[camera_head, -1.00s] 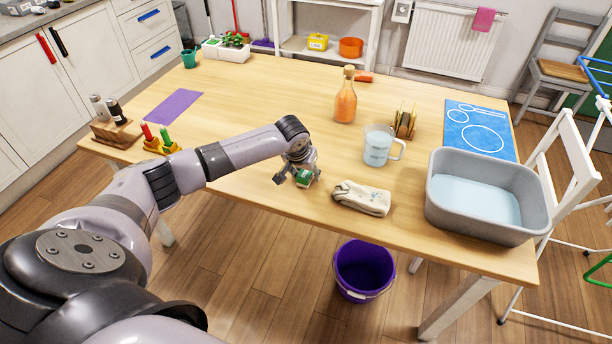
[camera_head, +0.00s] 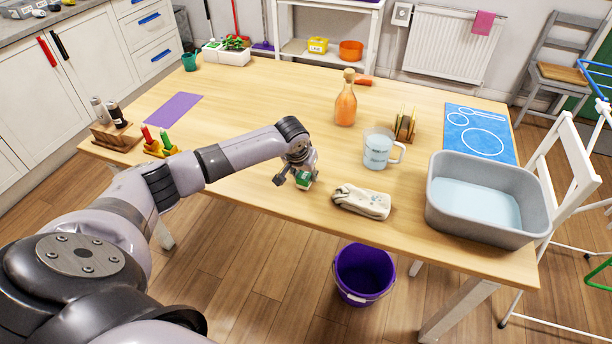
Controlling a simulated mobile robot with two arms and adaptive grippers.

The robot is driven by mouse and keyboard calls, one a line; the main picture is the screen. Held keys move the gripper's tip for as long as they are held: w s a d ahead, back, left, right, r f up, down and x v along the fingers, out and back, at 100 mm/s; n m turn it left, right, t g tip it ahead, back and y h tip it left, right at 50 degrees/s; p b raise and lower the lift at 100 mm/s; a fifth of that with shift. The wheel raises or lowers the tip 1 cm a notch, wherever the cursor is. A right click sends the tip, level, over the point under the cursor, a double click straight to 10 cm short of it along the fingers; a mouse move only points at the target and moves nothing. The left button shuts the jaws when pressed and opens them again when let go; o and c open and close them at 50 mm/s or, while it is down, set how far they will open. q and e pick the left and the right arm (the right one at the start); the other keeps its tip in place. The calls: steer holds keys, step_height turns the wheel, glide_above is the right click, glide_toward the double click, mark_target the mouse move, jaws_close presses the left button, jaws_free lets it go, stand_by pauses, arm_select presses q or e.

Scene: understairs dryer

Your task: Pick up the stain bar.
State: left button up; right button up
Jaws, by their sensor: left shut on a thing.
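My left gripper (camera_head: 295,178) is low over the wooden table (camera_head: 265,100), near its front edge. It is shut on a small green and white block, which I take to be the stain bar (camera_head: 304,180). The gripper's fingers partly hide the bar. I cannot tell whether the bar touches the table. My right gripper does not show.
A folded beige cloth (camera_head: 361,201) lies just right of my left gripper. A purple bucket (camera_head: 362,273) stands on the floor.

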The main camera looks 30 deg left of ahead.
arm_select(q)
step_height(320, 180, up, 19)
steer(key=shift+r, duration=0.2)
steer(key=o, duration=0.6)
steer(key=c, duration=0.4)
